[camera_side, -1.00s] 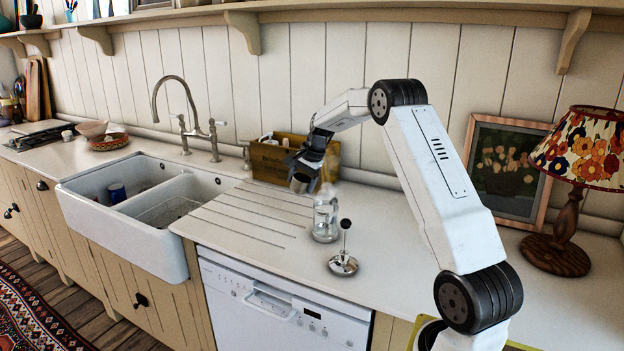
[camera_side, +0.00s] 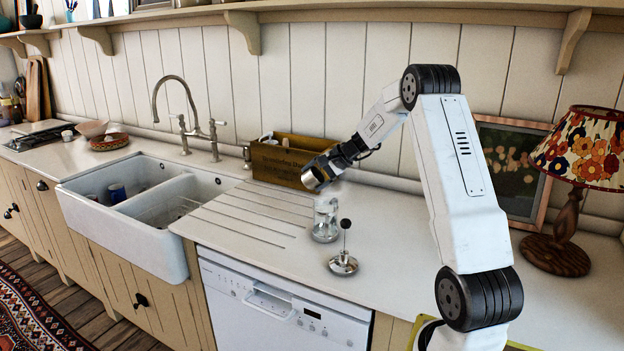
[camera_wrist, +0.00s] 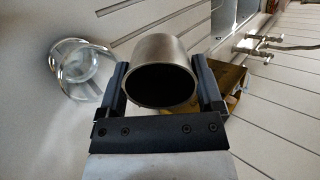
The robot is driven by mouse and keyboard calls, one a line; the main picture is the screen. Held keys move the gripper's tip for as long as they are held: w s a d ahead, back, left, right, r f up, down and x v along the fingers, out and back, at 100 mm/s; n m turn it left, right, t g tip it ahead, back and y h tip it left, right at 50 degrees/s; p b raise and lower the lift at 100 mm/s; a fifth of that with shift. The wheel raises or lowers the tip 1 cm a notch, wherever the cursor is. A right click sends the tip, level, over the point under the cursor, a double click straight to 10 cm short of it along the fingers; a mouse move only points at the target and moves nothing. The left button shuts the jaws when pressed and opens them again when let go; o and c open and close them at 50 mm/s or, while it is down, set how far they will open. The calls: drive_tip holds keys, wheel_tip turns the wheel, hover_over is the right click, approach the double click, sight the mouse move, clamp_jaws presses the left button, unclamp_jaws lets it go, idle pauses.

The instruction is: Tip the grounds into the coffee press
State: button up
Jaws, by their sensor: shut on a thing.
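The coffee press (camera_side: 325,222), a clear glass beaker with a metal frame, stands on the counter; it also shows at the left of the wrist view (camera_wrist: 85,65). Its plunger lid (camera_side: 343,264) stands apart in front of it, rod up. My gripper (camera_side: 322,170) is above the press and slightly to its left. In the wrist view, my gripper (camera_wrist: 160,78) is shut on a metal cup (camera_wrist: 160,48), one finger on each side. The cup's dark opening faces the wrist camera; I cannot make out any grounds in it. No stream into the press is visible.
A wooden crate (camera_side: 280,160) stands behind, against the wall. The white double sink (camera_side: 130,205) is left of the ribbed drainer (camera_side: 245,215). A flowered lamp (camera_side: 570,190) and framed picture stand right. Counter right of the press is clear.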

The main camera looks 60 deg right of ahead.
sight(312, 167)
drive_tip(key=shift+s+d+r+t+y, duration=0.1)
drive_tip(key=shift+s+r+t+y, duration=0.1)
drive_tip(key=shift+t, duration=0.55)
drive_tip(key=shift+s+r+t+y, duration=0.1)
drive_tip(key=shift+t+y, duration=0.1)
drive_tip(key=shift+t, duration=0.55)
drive_tip(key=shift+s+d+f+t, duration=0.1)
drive_tip(key=shift+s+f+t, duration=0.05)
drive_tip(key=shift+f+t, duration=0.55)
drive_tip(key=shift+r+y, duration=0.15)
drive_tip(key=shift+y, duration=0.15)
drive_tip(key=shift+s+d+r+t+y, duration=0.1)
drive_tip(key=shift+s+t+y, duration=0.15)
drive_tip(key=shift+t, duration=0.6)
drive_tip(key=shift+s+r+t+y, duration=0.1)
drive_tip(key=shift+s+t+y, duration=0.1)
drive_tip(key=shift+t, duration=0.7)
drive_tip(key=shift+s+d+r+t+y, duration=0.15)
drive_tip(key=shift+s+t, duration=0.1)
drive_tip(key=shift+t, duration=0.6)
drive_tip(key=shift+s+r+t, duration=0.25)
drive_tip(key=shift+r+t, duration=0.45)
drive_tip(key=shift+t, duration=0.1)
idle(0.5)
drive_tip(key=shift+s+t+y, duration=0.1)
drive_tip(key=shift+t+y, duration=0.2)
idle(0.5)
